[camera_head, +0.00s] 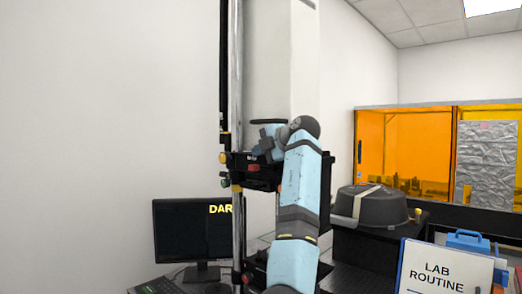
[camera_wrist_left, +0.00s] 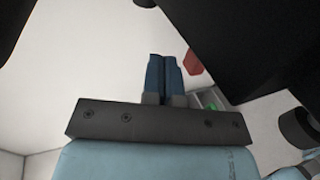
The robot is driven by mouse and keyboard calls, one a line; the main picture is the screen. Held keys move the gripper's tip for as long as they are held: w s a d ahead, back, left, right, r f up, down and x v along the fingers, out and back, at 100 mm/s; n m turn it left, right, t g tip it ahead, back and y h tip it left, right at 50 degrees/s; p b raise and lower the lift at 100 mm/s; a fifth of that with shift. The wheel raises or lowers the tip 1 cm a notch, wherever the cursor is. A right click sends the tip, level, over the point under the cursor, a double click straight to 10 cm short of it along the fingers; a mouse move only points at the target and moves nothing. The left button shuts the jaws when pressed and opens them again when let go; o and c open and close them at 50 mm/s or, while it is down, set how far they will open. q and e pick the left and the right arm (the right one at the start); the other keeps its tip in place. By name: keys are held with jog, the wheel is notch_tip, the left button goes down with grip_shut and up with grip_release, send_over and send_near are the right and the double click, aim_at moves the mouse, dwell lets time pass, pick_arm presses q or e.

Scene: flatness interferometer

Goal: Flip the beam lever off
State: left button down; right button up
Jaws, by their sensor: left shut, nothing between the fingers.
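The interferometer is a tall pale housing (camera_head: 282,60) on a metal column with a black stage (camera_head: 240,160) partway down. My left gripper (camera_head: 260,150) is shut and empty, close to this stage; my arm hides part of it. In the left wrist view the two blue fingers (camera_wrist_left: 164,75) are together, with a red piece (camera_wrist_left: 193,62) just beyond and right of their tips, seemingly apart from them. I cannot tell for sure whether this red piece is the beam lever or which way the lever points. My right gripper is not in view.
A monitor (camera_head: 185,235) reading "DAR", partly cut off by the column, stands at lower left. An orange-panelled enclosure (camera_head: 400,145) stands behind. A black part fills the wrist view's upper right.

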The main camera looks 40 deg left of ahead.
pick_arm(q)
jog(key=shift+d, duration=0.1)
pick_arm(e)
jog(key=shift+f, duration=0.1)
pick_arm(q)
jog(key=shift+d+f, duration=0.2)
jog(key=shift+d, duration=0.5)
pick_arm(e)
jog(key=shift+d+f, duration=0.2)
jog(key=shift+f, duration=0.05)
pick_arm(q)
jog(key=shift+s+a+r, duration=0.1)
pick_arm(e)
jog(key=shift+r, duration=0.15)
